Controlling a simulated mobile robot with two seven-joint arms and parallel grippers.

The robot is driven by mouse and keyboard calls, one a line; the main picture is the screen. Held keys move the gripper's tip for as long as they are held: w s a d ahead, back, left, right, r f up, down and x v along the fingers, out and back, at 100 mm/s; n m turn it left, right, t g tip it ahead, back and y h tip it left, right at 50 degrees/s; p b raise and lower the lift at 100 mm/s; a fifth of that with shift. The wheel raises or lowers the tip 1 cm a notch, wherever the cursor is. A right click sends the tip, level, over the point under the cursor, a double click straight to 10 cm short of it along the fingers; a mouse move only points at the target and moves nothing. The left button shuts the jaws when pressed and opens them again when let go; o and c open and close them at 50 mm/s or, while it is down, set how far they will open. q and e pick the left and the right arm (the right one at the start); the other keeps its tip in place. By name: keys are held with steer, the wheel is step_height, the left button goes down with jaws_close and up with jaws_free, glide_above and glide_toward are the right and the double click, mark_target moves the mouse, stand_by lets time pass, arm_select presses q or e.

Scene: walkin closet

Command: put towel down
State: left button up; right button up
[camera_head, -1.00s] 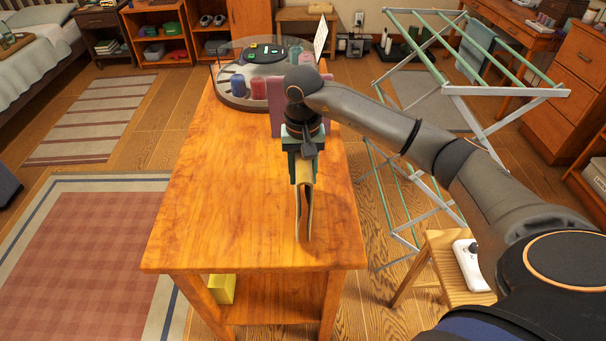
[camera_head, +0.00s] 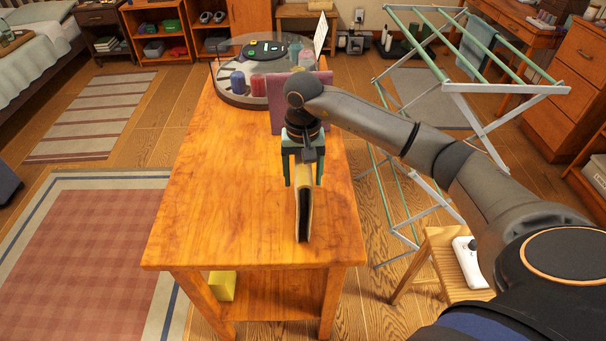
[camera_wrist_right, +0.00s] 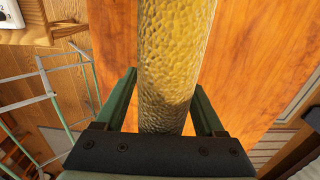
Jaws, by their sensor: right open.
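The towel (camera_head: 303,214) is a folded yellowish piece with a dark inside fold, standing narrow on the wooden table near its front edge. In the right wrist view the towel (camera_wrist_right: 175,55) is yellow and bumpy, running between the fingers. My right gripper (camera_head: 304,178) points down over the towel's far end. Its green fingers are spread to either side of the towel, with gaps visible beside it in the wrist view. The palm side hides part of the towel. My left gripper is not in view.
The wooden table (camera_head: 215,200) is bare on its left side. A mauve upright panel (camera_head: 277,118) and a round clear-walled tray (camera_head: 233,101) with jars stand at its far end. A drying rack (camera_head: 480,80) and a wooden stool (camera_head: 425,268) stand to the right.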

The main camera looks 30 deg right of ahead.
step_height(320, 180, up, 12)
steer(key=shift+r+b, duration=0.15)
steer(key=shift+b, duration=0.2)
stand_by(0.6)
